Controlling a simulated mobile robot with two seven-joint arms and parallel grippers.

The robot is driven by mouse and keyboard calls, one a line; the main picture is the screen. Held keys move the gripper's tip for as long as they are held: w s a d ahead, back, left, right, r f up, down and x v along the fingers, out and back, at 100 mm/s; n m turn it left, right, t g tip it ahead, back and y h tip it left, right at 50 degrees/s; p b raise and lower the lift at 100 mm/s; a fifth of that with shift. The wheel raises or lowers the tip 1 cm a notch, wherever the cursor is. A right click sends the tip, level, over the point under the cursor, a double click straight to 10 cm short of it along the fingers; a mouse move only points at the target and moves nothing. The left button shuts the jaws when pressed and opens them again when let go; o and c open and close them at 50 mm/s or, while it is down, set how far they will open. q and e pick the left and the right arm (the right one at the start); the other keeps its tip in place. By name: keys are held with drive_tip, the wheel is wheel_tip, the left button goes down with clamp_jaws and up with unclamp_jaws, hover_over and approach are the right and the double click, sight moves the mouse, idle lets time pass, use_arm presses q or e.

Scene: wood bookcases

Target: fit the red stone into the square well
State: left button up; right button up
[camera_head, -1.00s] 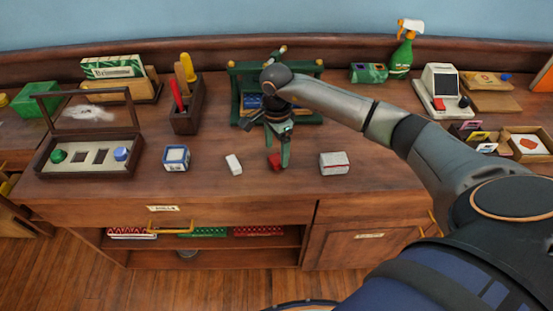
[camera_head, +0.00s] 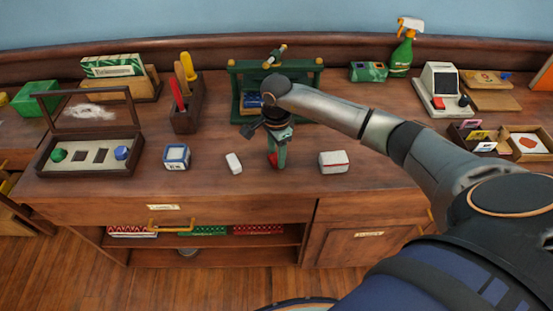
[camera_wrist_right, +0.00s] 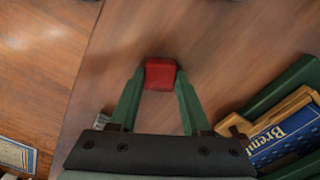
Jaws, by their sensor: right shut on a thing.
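The red stone (camera_wrist_right: 160,74) sits between the two green fingertips of my right gripper (camera_wrist_right: 160,88) in the right wrist view. I cannot tell whether the stone touches the counter. An open wooden box (camera_head: 88,170) stands at the left with its lid raised. Its pale panel holds a green stone (camera_head: 58,155), a blue stone (camera_head: 121,153) and two dark wells between them, one of them the square well (camera_head: 101,156). My left gripper is not in view.
A white block (camera_head: 234,163) and a blue-and-white box (camera_head: 176,157) lie between the gripper and the wooden box. A grey-white block (camera_head: 334,162) is to the right. A green rack (camera_head: 235,85) stands behind, and a tool holder (camera_head: 186,118) stands back left.

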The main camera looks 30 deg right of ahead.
clamp_jaws()
drive_tip(key=shift+r, duration=0.1)
drive_tip(key=shift+r, duration=0.6)
drive_tip(key=s+a+r+b, duration=0.1)
drive_tip(key=s+a+r, duration=0.8)
drive_tip(key=s+r, duration=0.1)
drive_tip(key=shift+s+a+r, duration=0.15)
drive_tip(key=shift+a+r, duration=0.15)
drive_tip(key=shift+r, duration=0.5)
